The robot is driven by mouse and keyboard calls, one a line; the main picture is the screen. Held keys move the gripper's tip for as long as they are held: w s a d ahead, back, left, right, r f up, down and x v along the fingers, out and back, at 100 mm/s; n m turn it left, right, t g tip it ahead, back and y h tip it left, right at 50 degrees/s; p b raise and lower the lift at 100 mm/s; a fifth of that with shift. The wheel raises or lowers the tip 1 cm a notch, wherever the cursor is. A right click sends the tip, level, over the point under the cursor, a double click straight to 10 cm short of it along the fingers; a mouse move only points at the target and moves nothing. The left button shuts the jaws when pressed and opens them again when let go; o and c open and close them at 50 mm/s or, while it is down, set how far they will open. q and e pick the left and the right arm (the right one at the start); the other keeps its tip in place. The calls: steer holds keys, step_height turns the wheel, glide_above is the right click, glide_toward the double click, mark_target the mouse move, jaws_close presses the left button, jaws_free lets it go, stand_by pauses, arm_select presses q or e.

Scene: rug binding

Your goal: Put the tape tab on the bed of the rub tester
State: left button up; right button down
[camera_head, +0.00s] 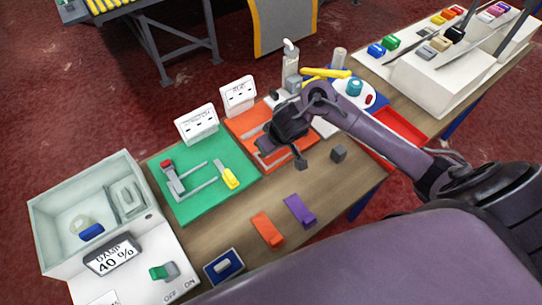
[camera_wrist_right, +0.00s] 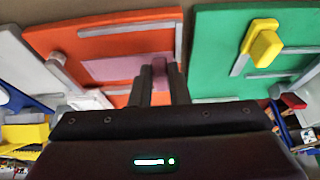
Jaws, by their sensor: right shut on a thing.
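My right gripper (camera_head: 290,145) is over the orange board (camera_head: 244,124), which stands behind the green board's right side and appears to be the rub tester. In the right wrist view its two dark fingers (camera_wrist_right: 158,85) are shut on the upright grip of a mauve tab (camera_wrist_right: 108,69), apparently the tape tab. The flat mauve strip lies over the orange bed between grey rails; I cannot tell whether it touches the bed. In the head view my gripper hides the tab. My left gripper is not in view.
The green board (camera_head: 205,197) carries a grey frame and a yellow tab (camera_head: 230,179). Orange (camera_head: 267,229) and purple (camera_head: 299,211) tabs lie on the table front. A damp box (camera_head: 50,215) stands left. A dark cube (camera_head: 338,153) lies right of my gripper.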

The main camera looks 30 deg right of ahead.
step_height(320, 180, down, 4)
steer(key=shift+r+b, duration=0.15)
steer(key=shift+b, duration=0.3)
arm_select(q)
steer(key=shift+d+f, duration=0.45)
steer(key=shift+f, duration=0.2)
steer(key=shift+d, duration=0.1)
arm_select(e)
steer(key=c, duration=1.7)
jaws_free()
